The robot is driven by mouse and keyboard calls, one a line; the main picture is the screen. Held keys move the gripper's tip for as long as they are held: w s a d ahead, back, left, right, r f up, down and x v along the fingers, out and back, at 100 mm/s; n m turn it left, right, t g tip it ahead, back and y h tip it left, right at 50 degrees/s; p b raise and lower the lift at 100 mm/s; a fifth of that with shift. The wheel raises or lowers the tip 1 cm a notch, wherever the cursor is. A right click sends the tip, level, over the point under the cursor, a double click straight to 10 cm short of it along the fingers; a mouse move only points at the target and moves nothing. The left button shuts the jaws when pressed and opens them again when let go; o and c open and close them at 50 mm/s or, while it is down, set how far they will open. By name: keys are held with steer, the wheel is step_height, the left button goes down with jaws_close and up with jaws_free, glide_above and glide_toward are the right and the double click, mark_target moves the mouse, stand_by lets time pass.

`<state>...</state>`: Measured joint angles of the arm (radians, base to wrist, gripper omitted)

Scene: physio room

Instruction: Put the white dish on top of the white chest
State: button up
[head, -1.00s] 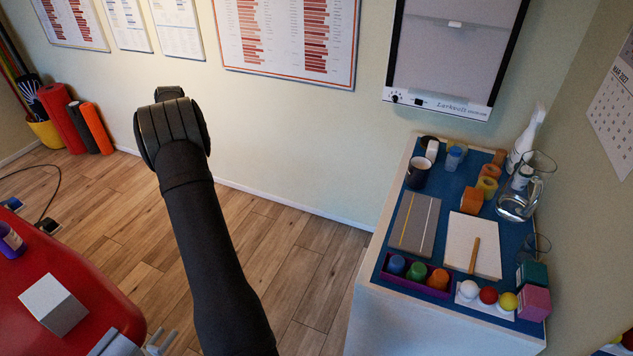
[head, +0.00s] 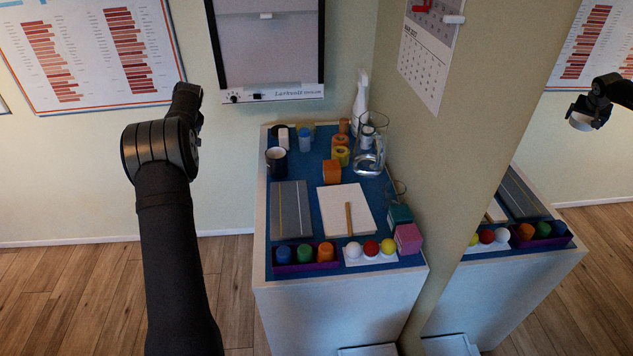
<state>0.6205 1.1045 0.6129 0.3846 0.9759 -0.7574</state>
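The white chest (head: 335,310) stands right of the centre against the walls, its blue top crowded with things. My arm rises at the left of the chest, and its black forearm hides my gripper from direct sight. A mirror on the right wall shows the dark end of my arm with a small white rounded thing (head: 582,121) under it. This may be the white dish, but the reflection is too small to tell how it is held. No white dish is seen directly.
The chest top holds a grey board (head: 291,210), a white pad (head: 345,211) with a stick, a dark mug (head: 277,161), a glass jug (head: 370,150), a purple tray (head: 306,267) and coloured balls and blocks. Small bare blue strips show between them. The wooden floor left of the chest is clear.

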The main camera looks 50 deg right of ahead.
steer(key=s+d+m+h, duration=0.1)
steer(key=s+d+m, duration=0.2)
steer(key=s+d, duration=2.5)
step_height(320, 180, down, 12)
steer(key=shift+w+d+r, duration=0.1)
steer(key=shift+w+r, duration=0.05)
steer(key=shift+r, duration=0.05)
steer(key=shift+f, duration=1.95)
steer(key=shift+f, duration=0.1)
steer(key=o, duration=0.8)
steer(key=shift+c, duration=0.2)
